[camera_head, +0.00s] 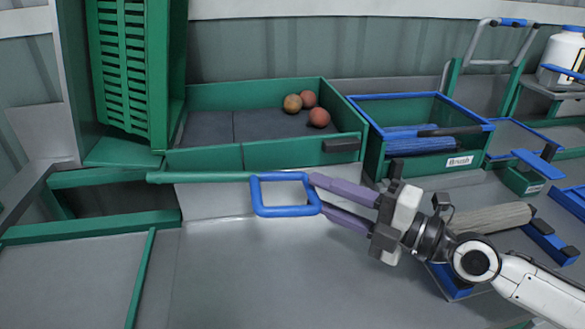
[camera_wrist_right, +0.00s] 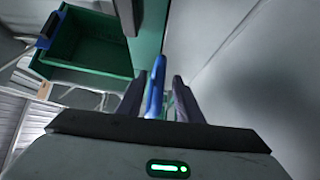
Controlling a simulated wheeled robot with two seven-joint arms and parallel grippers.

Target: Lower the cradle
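A green slatted crate (camera_head: 125,65) stands on end in a tall green frame (camera_head: 174,60) at the left of the head view; this frame appears to be the cradle. A green lever bar (camera_head: 200,178) runs right from below it and ends in a blue loop handle (camera_head: 285,211). My right gripper (camera_head: 317,193) is at the right side of this loop, its two purple fingers apart. In the right wrist view, the blue handle (camera_wrist_right: 156,88) stands between the fingers, with gaps beside it. My left gripper is not in view.
A green-walled tray (camera_head: 255,155) with three tomatoes (camera_head: 319,117) lies behind the lever. A blue-rimmed green bin (camera_head: 375,164) stands right of it. The grey surface (camera_head: 240,280) in front of the handle is clear. A white jug (camera_head: 562,52) stands at the far right.

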